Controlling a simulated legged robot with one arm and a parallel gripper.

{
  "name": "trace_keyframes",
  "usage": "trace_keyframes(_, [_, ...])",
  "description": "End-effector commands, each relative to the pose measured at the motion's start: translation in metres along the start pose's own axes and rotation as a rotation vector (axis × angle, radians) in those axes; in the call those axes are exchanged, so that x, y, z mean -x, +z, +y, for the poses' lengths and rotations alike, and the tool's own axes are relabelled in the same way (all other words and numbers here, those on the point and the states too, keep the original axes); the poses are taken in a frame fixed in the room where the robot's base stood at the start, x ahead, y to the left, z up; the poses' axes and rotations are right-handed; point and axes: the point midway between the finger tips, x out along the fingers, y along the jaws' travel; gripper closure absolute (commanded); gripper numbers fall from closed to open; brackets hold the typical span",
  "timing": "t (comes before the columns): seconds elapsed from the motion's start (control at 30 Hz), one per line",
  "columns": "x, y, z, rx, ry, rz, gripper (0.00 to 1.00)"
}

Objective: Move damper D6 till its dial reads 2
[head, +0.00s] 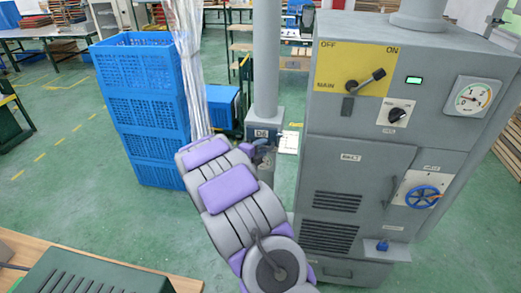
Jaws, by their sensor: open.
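Damper D6 (262,132) is a grey box with a "D6" label at the foot of a vertical grey duct (266,60), left of the large grey cabinet. A white plate (289,143) with small marks is just right of it; I cannot tell whether it is the dial, and no reading is legible. My purple and grey arm reaches up to the damper from below. My gripper (263,152) is open at the arm's far end, close in front of the D6 box and mostly hidden by the arm. The damper's handle cannot be made out, nor whether my gripper touches it.
The grey cabinet (360,155) on the right carries a main switch lever (367,80), a gauge (472,97) and a blue handwheel (422,196). Stacked blue crates (145,110) stand left of the damper. A wooden table edge is at bottom left. Green floor is open further left.

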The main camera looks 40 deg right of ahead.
Motion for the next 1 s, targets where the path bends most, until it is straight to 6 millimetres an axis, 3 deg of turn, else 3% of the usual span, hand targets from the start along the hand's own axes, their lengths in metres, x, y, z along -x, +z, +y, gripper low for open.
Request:
trace_keyframes(0.27, [-0.0011, 0.0, 0.0, 0.0, 0.001, 0.0, 0.6])
trace_keyframes(0.7, [-0.0011, 0.0003, 0.0011, 0.0, 0.002, 0.0, 1.0])
trace_keyframes(1.0, [-0.0012, 0.0006, 0.0021, 0.001, 0.004, 0.0, 1.0])
